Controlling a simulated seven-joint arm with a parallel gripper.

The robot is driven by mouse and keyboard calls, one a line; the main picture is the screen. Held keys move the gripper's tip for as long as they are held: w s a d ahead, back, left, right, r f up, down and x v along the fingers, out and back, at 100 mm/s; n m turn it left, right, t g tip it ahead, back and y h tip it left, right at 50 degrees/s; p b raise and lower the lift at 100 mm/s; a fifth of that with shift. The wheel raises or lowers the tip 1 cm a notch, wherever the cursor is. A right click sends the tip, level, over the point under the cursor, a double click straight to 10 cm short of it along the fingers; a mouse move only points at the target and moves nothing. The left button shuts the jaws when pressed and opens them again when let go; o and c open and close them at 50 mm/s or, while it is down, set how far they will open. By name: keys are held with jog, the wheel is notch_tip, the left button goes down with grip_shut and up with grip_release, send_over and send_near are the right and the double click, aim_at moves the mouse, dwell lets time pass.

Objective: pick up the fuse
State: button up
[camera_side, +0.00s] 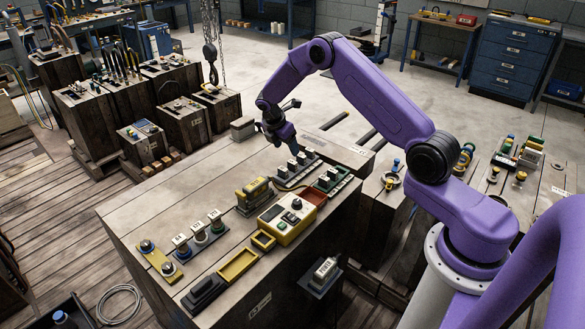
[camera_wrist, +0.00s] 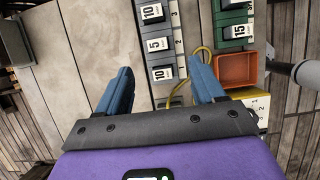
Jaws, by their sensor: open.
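Several dark fuses with white number faces stand in a row on a grey holder strip (camera_side: 283,183) on the crate top. In the wrist view a fuse marked 10 (camera_wrist: 151,13) is farthest, a fuse marked 15 (camera_wrist: 158,45) is in the middle, and another marked 10 (camera_wrist: 163,73) is nearest. Green fuses marked 5 and 15 (camera_wrist: 239,31) sit on a second strip to the right. My gripper (camera_side: 288,145) is above the grey strip; its blue fingers (camera_wrist: 163,82) are apart, with the nearest 10 fuse showing between them. I cannot tell its height exactly. Which fuse is meant is unclear.
An orange-red tray (camera_wrist: 237,69) lies right of the fingers. A yellow control box (camera_side: 285,222), a yellow tray (camera_side: 238,266) and a strip of knobs stand nearer the crate's front. A yellow cable (camera_wrist: 203,50) runs beside the fuses. Bare wood (camera_wrist: 95,35) lies left of them.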

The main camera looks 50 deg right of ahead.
aim_at(292, 162)
jog(key=shift+x, duration=4.6)
jog(key=shift+w, duration=0.2)
jog(key=c, duration=1.1)
